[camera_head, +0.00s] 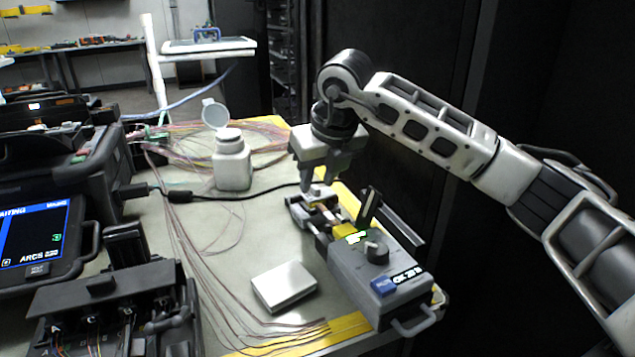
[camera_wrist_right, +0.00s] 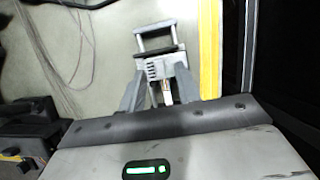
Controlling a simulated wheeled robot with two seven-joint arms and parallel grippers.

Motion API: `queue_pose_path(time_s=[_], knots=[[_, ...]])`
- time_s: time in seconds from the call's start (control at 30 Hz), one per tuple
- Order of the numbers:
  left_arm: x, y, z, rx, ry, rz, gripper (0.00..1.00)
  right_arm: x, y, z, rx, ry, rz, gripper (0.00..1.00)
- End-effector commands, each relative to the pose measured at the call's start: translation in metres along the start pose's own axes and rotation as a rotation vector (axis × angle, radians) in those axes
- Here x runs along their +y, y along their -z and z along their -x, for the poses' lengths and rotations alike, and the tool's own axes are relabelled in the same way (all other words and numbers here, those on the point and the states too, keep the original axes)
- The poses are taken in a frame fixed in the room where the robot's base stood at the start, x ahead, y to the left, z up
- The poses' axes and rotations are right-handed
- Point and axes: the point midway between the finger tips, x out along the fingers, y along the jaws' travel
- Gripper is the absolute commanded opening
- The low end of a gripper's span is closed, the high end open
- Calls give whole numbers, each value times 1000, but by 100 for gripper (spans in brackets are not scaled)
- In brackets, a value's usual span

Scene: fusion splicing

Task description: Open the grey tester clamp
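The grey tester (camera_head: 350,285) stands at the right front corner of the table, with a knob, a green-lit display and an upright black lever (camera_head: 369,207). Its clamp end (camera_head: 312,207), with pale and metal parts, is at its far side. My right gripper (camera_head: 320,183) points down just over this end. In the right wrist view its two grey fingers (camera_wrist_right: 160,88) are apart, with the clamp's pale ribbed part (camera_wrist_right: 154,69) showing between them. I cannot tell whether the fingers touch it. The fingertips partly hide the clamp. My left gripper is not in view.
A white bottle (camera_head: 232,165) with its lid raised and a flat silver box (camera_head: 284,286) stand left of the tester. Thin fibres run across the table. A black splicer (camera_head: 75,160) and a black fixture (camera_head: 105,285) fill the left side.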

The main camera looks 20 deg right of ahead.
Motion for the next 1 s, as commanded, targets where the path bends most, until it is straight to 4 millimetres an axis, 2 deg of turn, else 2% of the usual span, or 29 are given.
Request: queue_pose_path(time_s=[0.13, 0.43, 0.53, 0.57, 1.0], knots=[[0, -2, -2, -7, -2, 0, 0, 0, 0, -10, 1, 1, 0, 33], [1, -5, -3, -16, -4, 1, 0, 0, 0, -12, 0, 1, 1, 33], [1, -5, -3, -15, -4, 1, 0, 0, 0, -11, 0, 1, 1, 5], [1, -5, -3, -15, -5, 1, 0, 0, 0, -11, 0, 0, 1, 0], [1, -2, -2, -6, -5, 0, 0, -3, -1, -9, 1, -60, -27, 0]])
